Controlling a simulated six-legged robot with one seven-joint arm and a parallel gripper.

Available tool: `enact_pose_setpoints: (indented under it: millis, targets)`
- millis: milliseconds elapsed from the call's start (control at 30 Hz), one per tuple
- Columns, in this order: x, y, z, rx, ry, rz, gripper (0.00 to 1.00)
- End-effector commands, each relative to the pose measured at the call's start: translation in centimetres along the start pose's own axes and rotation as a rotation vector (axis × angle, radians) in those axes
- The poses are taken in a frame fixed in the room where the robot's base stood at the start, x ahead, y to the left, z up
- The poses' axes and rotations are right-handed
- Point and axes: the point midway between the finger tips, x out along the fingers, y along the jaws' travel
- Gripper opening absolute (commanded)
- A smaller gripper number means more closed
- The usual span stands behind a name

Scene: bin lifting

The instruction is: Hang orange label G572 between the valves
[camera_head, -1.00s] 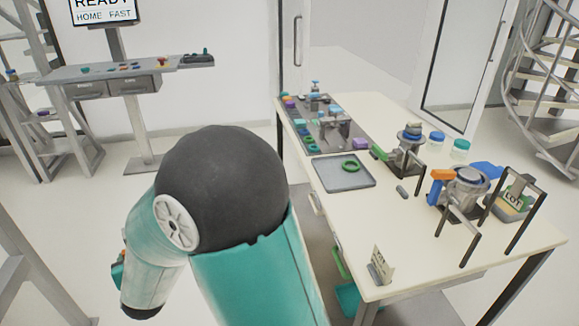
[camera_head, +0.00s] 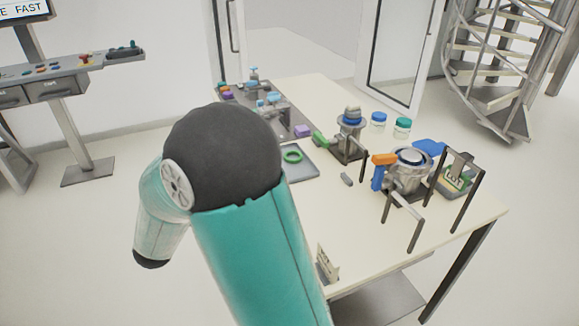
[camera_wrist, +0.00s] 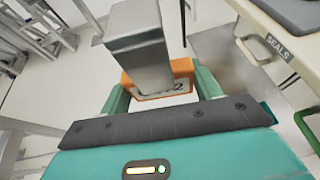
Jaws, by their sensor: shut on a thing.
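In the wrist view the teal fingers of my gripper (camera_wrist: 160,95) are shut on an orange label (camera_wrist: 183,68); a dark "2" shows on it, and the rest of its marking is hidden. A grey metal block (camera_wrist: 138,45) covers much of the label, and I cannot tell what it belongs to. In the head view one valve (camera_head: 350,131) with a green handle stands on the table. Another valve (camera_head: 410,172), with an orange and blue handle, stands nearer and to the right. My gripper is not visible in the head view.
Black posts (camera_head: 467,203) stand by the nearer valve, beside a LOT box (camera_head: 455,183). A small card stand (camera_head: 327,265) is near the front edge. A SEALS drawer (camera_wrist: 254,45) shows in the wrist view.

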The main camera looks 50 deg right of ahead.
Motion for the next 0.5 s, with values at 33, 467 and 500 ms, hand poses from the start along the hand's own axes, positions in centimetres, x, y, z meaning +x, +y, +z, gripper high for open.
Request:
enact_pose_setpoints:
  millis: [33,467,500]
  targets:
    - [0.8,-0.9,0.5,0.016,-0.002,-0.036,0.45]
    - [6.9,-11.4,3.0,0.157,-0.002,-0.374,0.45]
    - [7.4,-12.6,3.2,0.171,-0.002,-0.408,0.45]
